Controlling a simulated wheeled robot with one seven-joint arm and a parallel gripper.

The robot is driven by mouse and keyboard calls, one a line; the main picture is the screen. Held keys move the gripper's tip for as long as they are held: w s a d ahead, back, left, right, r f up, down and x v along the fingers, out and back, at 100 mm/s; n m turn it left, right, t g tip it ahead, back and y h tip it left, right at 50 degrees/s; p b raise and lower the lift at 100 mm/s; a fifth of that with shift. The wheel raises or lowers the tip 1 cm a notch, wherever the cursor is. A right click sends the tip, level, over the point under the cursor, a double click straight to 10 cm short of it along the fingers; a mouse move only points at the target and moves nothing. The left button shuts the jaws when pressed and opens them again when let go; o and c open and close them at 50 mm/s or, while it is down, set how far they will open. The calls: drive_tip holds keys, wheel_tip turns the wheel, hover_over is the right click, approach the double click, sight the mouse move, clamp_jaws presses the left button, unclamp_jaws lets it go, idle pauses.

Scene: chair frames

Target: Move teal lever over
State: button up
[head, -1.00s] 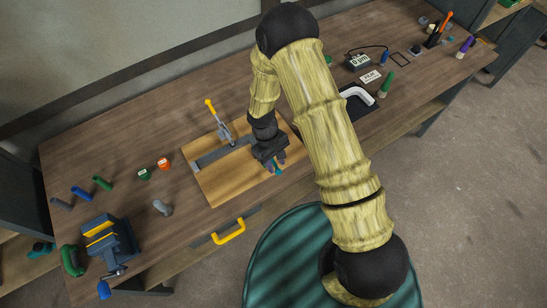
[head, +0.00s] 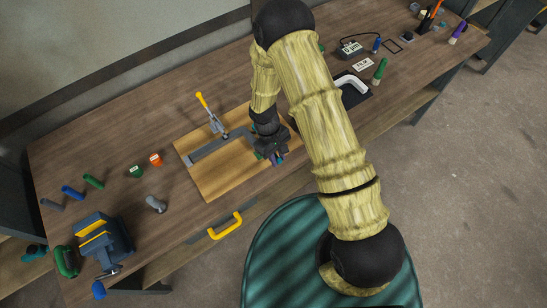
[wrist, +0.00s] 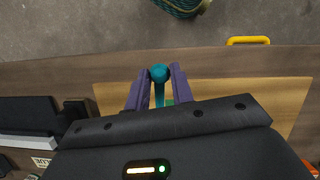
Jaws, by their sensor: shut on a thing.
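The teal lever (wrist: 159,74) shows in the wrist view as a round knob on a thin teal stem. Its lower end is hidden behind my gripper's body. My gripper (wrist: 157,82) has its two purple fingers on either side of the knob and stem, shut on the lever. In the head view my gripper (head: 277,157) is over the right part of a wooden board (head: 222,181). Only a small bit of teal shows there at the fingertips, so the lever's tilt cannot be told.
A toggle clamp with a yellow handle (head: 206,105) stands on the board left of my gripper. A yellow drawer handle (head: 226,228) is at the bench front. A blue-grey vise (head: 103,240) is at left. A teal round seat (head: 300,260) stands before the bench.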

drive_tip(key=shift+w+d, duration=0.45)
drive_tip(key=shift+d, duration=0.2)
drive_tip(key=shift+w+d, duration=0.4)
drive_tip(key=shift+d, duration=0.2)
drive_tip(key=shift+w+d, duration=0.15)
drive_tip(key=shift+d, duration=0.05)
drive_tip(key=shift+w+d, duration=1.5)
drive_tip(key=shift+w, duration=0.2)
drive_tip(key=shift+w+d, duration=0.1)
